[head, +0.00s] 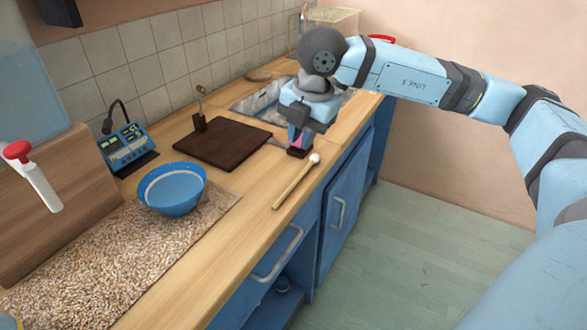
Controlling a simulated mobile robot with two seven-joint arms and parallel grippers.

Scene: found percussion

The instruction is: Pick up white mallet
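The white mallet (294,184) lies on the wooden counter near its front edge. It has a pale stick handle, and its round white head points toward the back right. My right gripper (297,146) points down at the counter just behind the mallet's head, apart from the handle. A small dark block sits at its fingertips, and some pink shows between the fingers. I cannot tell whether the fingers are open or closed on anything. My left gripper is not in view.
A blue bowl (173,190) stands on a speckled mat (110,255). A dark board (222,143) with a small upright post lies behind. A blue device (126,146) is near the tiled wall. A sink (262,98) is behind the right gripper. A red-topped white object (38,180) is at left.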

